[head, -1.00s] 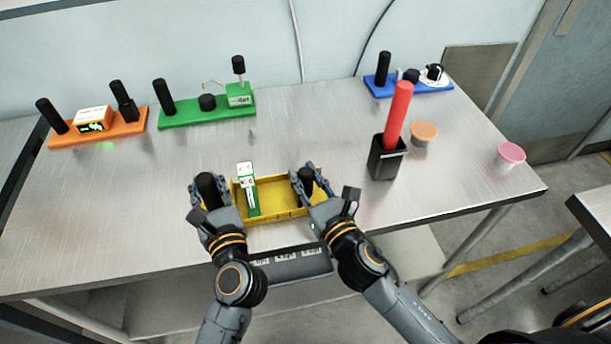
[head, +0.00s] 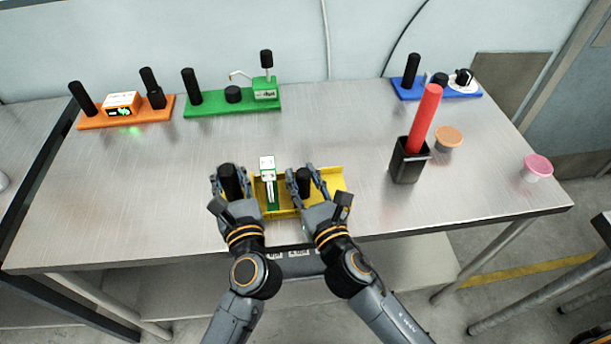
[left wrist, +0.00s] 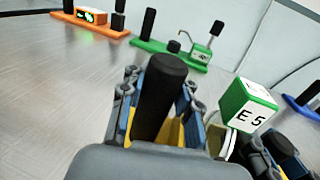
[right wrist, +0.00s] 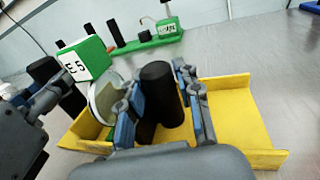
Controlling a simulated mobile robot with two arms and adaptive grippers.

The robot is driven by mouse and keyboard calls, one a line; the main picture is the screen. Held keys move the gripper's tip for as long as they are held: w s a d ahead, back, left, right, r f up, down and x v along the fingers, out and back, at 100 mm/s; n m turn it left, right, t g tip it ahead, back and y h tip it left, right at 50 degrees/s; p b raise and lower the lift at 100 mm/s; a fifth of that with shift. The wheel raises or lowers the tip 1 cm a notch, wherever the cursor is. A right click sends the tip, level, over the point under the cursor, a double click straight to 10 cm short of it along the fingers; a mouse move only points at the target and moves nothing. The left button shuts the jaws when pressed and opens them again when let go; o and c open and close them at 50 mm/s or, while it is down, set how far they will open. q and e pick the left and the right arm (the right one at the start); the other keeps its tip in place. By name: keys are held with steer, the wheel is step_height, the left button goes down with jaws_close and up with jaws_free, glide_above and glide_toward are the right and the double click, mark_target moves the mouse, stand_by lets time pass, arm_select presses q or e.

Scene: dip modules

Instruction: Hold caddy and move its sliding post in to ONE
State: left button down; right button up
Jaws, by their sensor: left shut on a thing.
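The yellow caddy (head: 330,180) lies near the table's front edge. A black post (head: 229,180) stands at its left end, and my left gripper (head: 228,183) is shut on it. A green-and-white indicator (head: 268,180) stands between the two posts; its head (left wrist: 246,105) reads "E 5". The black sliding post (head: 304,180) stands right of the indicator. My right gripper (head: 305,185) has a finger on each side of that post. In the right wrist view the post (right wrist: 160,95) is between the fingers; whether both press it is unclear. The ONE mark cannot be made out.
An orange module (head: 125,113) and a green module (head: 215,108) stand at the back left, a blue one (head: 410,92) at the back right. A black cup (head: 406,165) with a red rod (head: 425,118) and two small tubs (head: 448,138) stand to the right.

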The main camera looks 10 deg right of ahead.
steer(key=shift+o, duration=0.9)
steer(key=v, duration=1.2)
